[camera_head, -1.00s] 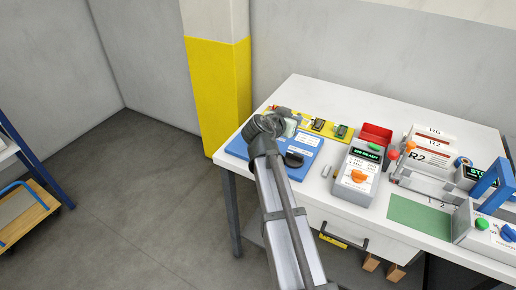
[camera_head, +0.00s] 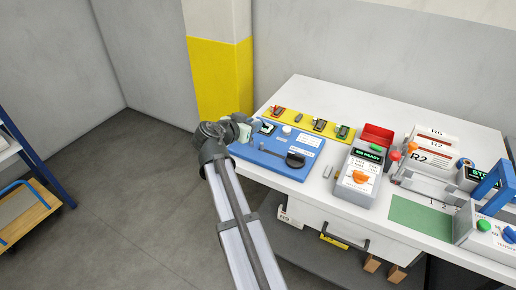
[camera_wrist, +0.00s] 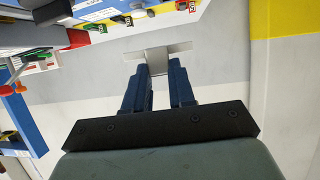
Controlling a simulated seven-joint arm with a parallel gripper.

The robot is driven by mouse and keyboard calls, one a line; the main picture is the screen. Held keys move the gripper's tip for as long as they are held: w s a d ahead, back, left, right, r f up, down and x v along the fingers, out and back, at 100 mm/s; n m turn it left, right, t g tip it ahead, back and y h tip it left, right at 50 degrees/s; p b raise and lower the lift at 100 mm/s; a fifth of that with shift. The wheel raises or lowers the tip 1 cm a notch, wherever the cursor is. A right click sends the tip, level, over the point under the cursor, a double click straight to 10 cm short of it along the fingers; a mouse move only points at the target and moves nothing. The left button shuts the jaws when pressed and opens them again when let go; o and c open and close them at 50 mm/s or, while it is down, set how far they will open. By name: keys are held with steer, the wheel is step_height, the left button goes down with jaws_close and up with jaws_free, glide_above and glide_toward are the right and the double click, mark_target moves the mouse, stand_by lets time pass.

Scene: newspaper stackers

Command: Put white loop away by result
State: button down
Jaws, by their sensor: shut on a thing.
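My gripper (camera_wrist: 158,80) is shut on a pale grey-white piece (camera_wrist: 156,60) with a wide flat top, held between its two dark blue fingers. Whether this is the white loop I cannot tell from its shape. In the head view my gripper (camera_head: 246,126) is over the left edge of the blue board (camera_head: 258,156), and the held piece is too small to make out. The blue board carries a small black-framed part, a white knob (camera_head: 287,130) and a black lever (camera_head: 295,159). A yellow strip (camera_head: 300,119) behind it holds several small coloured items.
A grey device with a lit screen and orange knob (camera_head: 360,177) stands right of the board, with a red bin (camera_head: 377,135) behind it. White boxes marked R6 and R2 (camera_head: 424,158), a green mat (camera_head: 420,217) and a blue-handled machine are further right.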

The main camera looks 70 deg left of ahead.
mark_target(252, 155)
step_height(252, 155, down, 10)
steer(key=shift+r, duration=0.2)
steer(key=c, duration=0.9)
jaws_free()
steer(key=shift+c, duration=0.2)
steer(key=v, duration=1.3)
steer(key=shift+w+d+f, duration=0.1)
steer(key=shift+d+f, duration=0.15)
steer(key=shift+d, duration=0.2)
steer(key=o, duration=0.3)
steer(key=shift+d+r, duration=0.1)
steer(key=shift+d, duration=0.05)
steer(key=o, duration=0.6)
